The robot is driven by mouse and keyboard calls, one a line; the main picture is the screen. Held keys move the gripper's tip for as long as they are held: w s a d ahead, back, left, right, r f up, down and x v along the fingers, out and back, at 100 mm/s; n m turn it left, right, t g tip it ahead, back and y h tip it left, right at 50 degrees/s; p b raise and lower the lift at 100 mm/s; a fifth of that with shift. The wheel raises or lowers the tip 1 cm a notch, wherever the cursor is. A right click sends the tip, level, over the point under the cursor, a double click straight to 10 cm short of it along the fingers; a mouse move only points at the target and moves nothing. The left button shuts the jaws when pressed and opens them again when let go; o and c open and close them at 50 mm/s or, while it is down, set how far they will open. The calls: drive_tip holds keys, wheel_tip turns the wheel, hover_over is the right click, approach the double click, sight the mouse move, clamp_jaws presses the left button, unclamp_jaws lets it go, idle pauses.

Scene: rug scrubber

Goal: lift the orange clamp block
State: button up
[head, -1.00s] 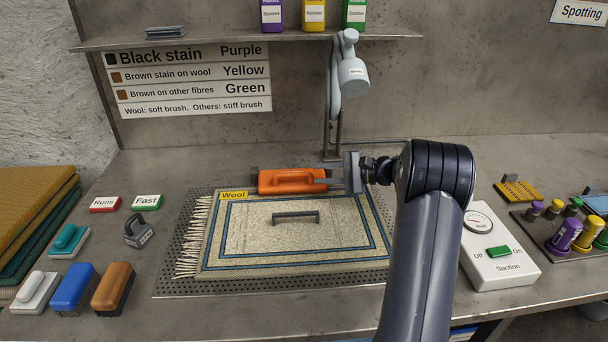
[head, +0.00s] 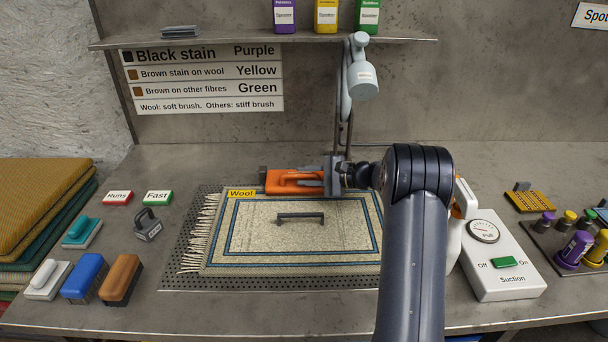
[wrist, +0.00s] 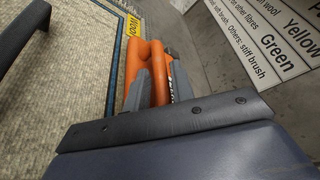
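The orange clamp block (head: 290,182) lies at the back edge of the rug, right of the yellow Wool label. My gripper (head: 318,183) is at its right end, with the wrist coming in from the right. In the wrist view the orange block (wrist: 158,62) shows beyond my gripper (wrist: 160,88). The block's right end is hidden by the gripper in the head view.
The pale rug (head: 300,252) with a dark handle (head: 300,217) lies on a perforated plate. A lamp-like grey head (head: 362,82) hangs behind on a post. Brushes (head: 83,277) stand at the left; a suction box (head: 500,262) and bottles stand right.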

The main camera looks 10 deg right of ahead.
drive_tip(key=shift+w+a+f, duration=0.1)
drive_tip(key=shift+w+a, duration=0.1)
drive_tip(key=shift+a, duration=0.25)
clamp_jaws()
